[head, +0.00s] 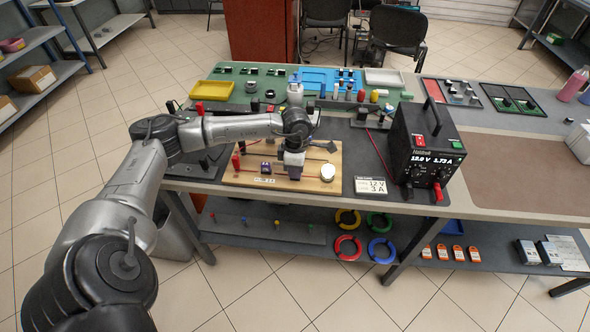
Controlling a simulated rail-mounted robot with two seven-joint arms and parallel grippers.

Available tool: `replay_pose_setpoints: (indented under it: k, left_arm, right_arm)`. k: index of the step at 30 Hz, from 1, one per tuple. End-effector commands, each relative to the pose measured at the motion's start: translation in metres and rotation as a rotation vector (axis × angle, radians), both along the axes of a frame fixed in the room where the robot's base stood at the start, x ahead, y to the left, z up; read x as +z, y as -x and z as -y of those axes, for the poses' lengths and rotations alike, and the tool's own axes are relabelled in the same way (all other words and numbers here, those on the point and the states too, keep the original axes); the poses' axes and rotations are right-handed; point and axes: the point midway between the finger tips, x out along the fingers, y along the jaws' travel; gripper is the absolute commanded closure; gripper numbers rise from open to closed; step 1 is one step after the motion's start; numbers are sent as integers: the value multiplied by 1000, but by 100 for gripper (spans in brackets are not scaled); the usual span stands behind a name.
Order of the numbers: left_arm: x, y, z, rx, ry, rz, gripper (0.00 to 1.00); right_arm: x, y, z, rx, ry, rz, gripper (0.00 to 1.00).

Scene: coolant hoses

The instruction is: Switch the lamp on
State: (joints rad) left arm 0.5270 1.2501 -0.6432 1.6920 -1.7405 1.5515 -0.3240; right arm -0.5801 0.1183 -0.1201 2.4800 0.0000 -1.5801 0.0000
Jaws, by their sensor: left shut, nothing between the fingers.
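A wooden circuit board (240,178) lies near the table's front edge. It carries red and black leads, a small purple part (266,168) and a pale round part, perhaps the lamp (327,172), at its right. A black power supply (424,148) right of the board has a lit display of 12.0 V and about 1.73 A. My right gripper is out of view.
A card reading 12 V, 3 A (371,186) lies between the board and the supply. Bottles, trays and small parts crowd the table's back. The brown mat (520,172) at right is clear. Coloured rings (348,248) lie on the lower shelf.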

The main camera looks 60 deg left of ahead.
Motion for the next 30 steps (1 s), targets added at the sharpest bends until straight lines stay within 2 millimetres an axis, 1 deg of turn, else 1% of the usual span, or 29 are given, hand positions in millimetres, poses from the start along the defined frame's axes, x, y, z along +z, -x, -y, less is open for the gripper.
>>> replay_pose_setpoints:
  k: [1, 14, 24, 27, 30]
  left_arm:
    - [-4, 1, 0, 1, 0, -5, 100]
    - [-2, -7, -13, 4, -5, -5, 100]
    - [1, -8, -13, 2, -2, -3, 100]
    - [7, -8, -14, 2, -2, -3, 100]
    - [18, -8, -15, 5, -2, -3, 100]
  right_arm:
    - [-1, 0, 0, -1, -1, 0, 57]
    - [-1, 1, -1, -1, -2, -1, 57]
    - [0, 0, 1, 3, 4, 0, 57]
    - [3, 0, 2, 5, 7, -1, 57]
    - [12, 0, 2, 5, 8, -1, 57]
